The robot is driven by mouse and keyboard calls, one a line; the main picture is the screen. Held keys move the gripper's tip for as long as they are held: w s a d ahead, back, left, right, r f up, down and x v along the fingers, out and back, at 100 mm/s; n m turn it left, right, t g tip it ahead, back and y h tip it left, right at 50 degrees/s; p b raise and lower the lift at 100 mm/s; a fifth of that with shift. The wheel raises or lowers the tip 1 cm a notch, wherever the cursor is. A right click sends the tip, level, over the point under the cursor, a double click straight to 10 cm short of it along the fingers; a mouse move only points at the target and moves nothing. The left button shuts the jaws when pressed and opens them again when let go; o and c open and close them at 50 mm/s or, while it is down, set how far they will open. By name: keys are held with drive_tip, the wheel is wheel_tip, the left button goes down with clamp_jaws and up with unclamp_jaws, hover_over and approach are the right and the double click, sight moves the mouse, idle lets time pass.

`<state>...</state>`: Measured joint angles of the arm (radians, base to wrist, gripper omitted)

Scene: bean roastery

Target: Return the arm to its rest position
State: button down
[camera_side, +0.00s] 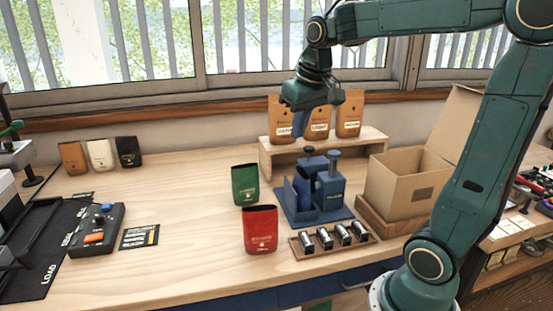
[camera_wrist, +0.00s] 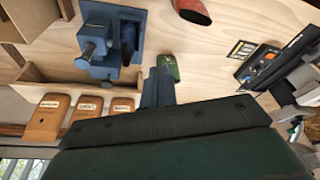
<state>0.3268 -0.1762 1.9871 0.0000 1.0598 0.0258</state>
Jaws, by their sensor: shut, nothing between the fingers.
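My gripper (camera_side: 300,122) hangs high above the back of the bench, in front of the brown bags on the small shelf. Its fingers point down and are shut with nothing between them. In the wrist view the shut fingers (camera_wrist: 158,88) show at the centre, with the green bag beyond their tips. My arm arches over from the right side of the bench, clear of the things on it.
A green bag (camera_side: 245,185) and a red bag (camera_side: 260,229) stand mid-bench beside a blue sealing device (camera_side: 320,190). An open cardboard box (camera_side: 405,184) stands right.

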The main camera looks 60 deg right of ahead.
drive_tip(key=s+a+f+n+t+y, duration=0.1)
drive_tip(key=s+a+f+n, duration=0.3)
drive_tip(key=s+a, duration=0.6)
drive_tip(key=s+t, duration=0.1)
drive_tip(key=s, duration=0.2)
drive_tip(key=shift+s+a+f+t, duration=0.15)
drive_tip(key=shift+a+t, duration=0.15)
